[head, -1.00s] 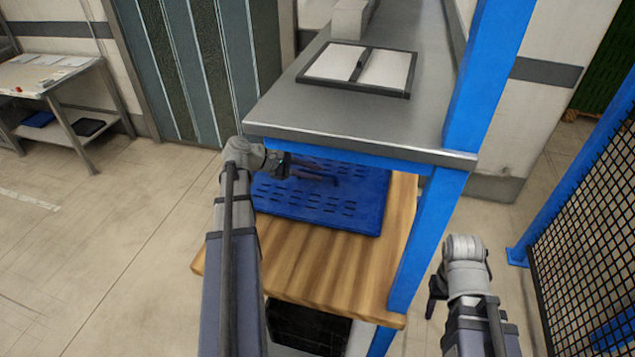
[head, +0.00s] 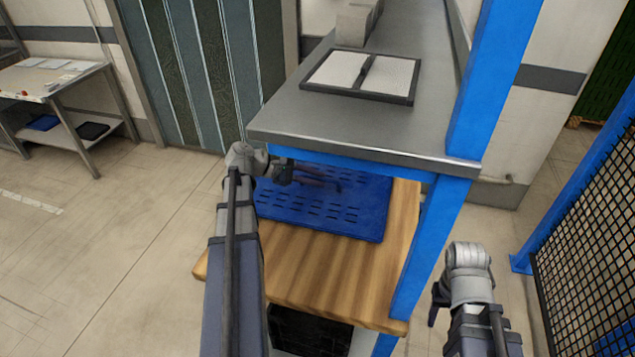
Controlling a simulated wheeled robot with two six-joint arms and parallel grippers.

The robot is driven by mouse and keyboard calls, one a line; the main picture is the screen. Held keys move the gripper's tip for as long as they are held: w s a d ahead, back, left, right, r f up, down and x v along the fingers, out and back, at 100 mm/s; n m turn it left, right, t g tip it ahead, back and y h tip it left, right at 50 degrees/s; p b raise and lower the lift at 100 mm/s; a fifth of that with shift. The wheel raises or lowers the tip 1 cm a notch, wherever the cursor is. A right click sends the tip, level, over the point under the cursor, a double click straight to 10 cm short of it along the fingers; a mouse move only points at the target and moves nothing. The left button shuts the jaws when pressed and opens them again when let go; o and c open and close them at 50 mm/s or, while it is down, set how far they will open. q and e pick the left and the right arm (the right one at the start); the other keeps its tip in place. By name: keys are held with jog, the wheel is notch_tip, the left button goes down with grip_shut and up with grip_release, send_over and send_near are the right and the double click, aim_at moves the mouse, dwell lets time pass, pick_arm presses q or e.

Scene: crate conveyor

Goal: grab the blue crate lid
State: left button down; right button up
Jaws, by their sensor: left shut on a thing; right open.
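The blue crate lid (head: 325,212) is a flat slab with rows of slots. It lies on the wooden shelf (head: 300,270) under the grey metal counter. Its back part is in the shade below the counter edge. My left gripper (head: 318,180) reaches in from the left over the lid and is shut on it, by a dark handle-like part near its far side; the exact contact is small and dim. My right gripper (head: 436,305) hangs open and empty to the right of the blue post, away from the lid.
The grey counter (head: 290,120) overhangs the shelf, with a black-framed tray (head: 365,75) on top. A blue post (head: 430,240) stands at the shelf's right side. A black crate (head: 300,332) sits below. A mesh fence (head: 590,240) is at right. Floor at left is clear.

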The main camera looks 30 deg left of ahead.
notch_tip(320, 180, up, 10)
jog(key=p, duration=1)
